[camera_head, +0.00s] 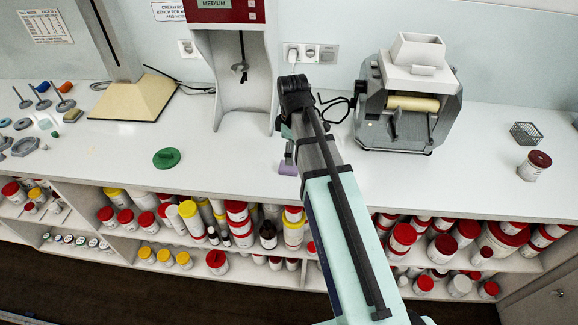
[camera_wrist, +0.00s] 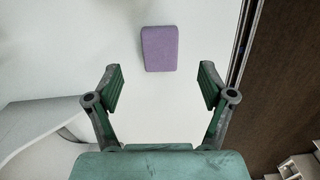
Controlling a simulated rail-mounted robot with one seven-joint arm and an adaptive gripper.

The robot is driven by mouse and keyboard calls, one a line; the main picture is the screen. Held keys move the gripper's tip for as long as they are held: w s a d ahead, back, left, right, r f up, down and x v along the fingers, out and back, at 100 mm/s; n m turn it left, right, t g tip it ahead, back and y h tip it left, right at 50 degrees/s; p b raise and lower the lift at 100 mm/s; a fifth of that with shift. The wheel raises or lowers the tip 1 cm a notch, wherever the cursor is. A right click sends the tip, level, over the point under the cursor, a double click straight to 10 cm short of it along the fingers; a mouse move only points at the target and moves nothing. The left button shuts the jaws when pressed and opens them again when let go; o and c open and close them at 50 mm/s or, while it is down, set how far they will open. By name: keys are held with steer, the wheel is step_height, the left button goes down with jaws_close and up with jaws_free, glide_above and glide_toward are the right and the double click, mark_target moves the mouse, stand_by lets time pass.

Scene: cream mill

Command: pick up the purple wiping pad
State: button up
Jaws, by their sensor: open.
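The purple wiping pad (camera_wrist: 160,49) lies flat on the white bench top in the wrist view, just beyond my fingertips and roughly centred between them. In the head view a part of the purple pad (camera_head: 288,168) shows beside my arm near the bench's front edge; the rest is hidden by the arm. My gripper (camera_wrist: 160,88) is open and empty, with its two green-padded fingers spread on either side, apart from the pad. In the head view the fingers are mostly hidden by my arm.
A red-and-white mixer stand (camera_head: 236,60) stands behind, and a grey mill (camera_head: 408,100) stands to the right. A green lid (camera_head: 167,158) lies to the left. The bench's front edge (camera_wrist: 244,45) is close to the pad. Shelves of jars (camera_head: 240,222) sit below.

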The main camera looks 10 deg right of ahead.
mark_target(289, 168)
steer(key=shift+w+a+f+p, duration=0.15)
steer(key=shift+f+p, duration=0.5)
steer(key=shift+f, duration=1)
steer(key=shift+s+a+f+p, duration=0.1)
steer(key=shift+f+p, duration=0.5)
steer(key=shift+f, duration=1)
steer(key=c, duration=0.9)
